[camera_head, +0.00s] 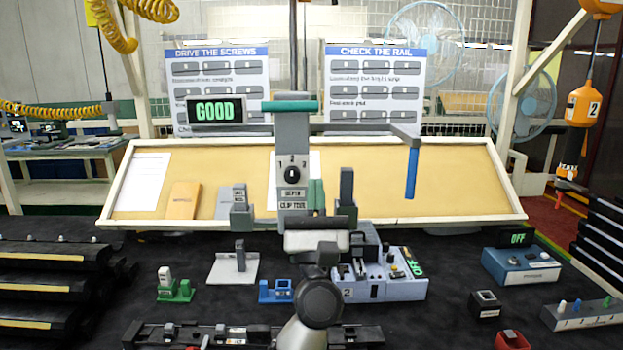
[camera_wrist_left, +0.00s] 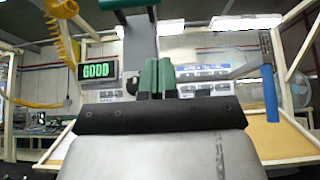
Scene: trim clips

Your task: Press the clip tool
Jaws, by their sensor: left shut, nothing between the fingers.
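The clip tool (camera_head: 292,150) stands upright at the middle of the bench, a grey column with a numbered dial, a teal bar (camera_head: 290,106) across its top and a blue-handled lever (camera_head: 412,172) out to the right. Its display (camera_head: 215,111) reads GOOD. In the left wrist view the column (camera_wrist_left: 141,42), blue handle (camera_wrist_left: 269,95) and GOOD display (camera_wrist_left: 97,71) also show. My left gripper (camera_head: 316,195) is shut and empty, its green fingers pointing up in front of the column, below the teal bar. They also show in the left wrist view (camera_wrist_left: 157,78). Contact with the tool cannot be told.
A grey-blue box with a green OFF display (camera_head: 400,288) stands right of my arm. A blue box (camera_head: 522,266) is farther right. Green (camera_head: 174,289) and blue (camera_head: 276,291) fixtures sit left. Dark racks (camera_head: 50,285) line the left edge. Dark mat between them is partly clear.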

